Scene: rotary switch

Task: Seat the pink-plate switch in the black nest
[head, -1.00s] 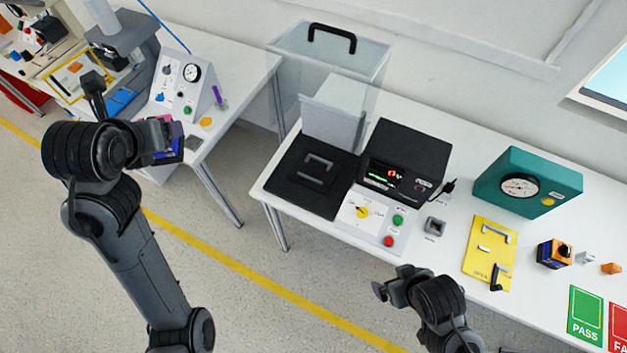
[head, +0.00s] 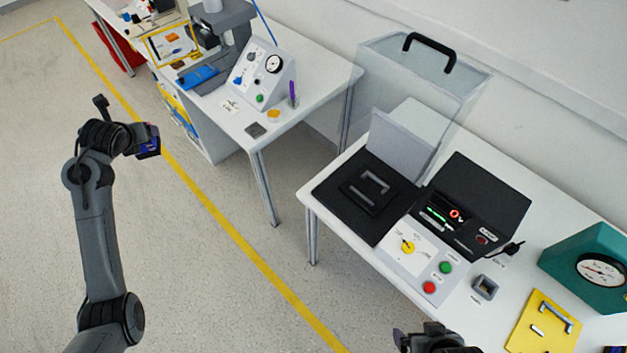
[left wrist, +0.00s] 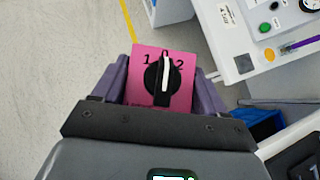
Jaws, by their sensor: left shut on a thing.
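My left gripper (left wrist: 165,88) is shut on the pink-plate switch (left wrist: 146,60). In the left wrist view, the switch's pink plate faces the camera, with a black knob, white pointer line and marks 1, 0, 2.
The right table holds a black mat (head: 335,204) with a raised frame, a black console (head: 478,205), a yellow plate (head: 540,325) and a teal gauge box (head: 590,255). A clear cover (head: 420,75) stands behind. The left table (head: 312,93) carries a sloped gauge panel (head: 262,72). Floor lies between.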

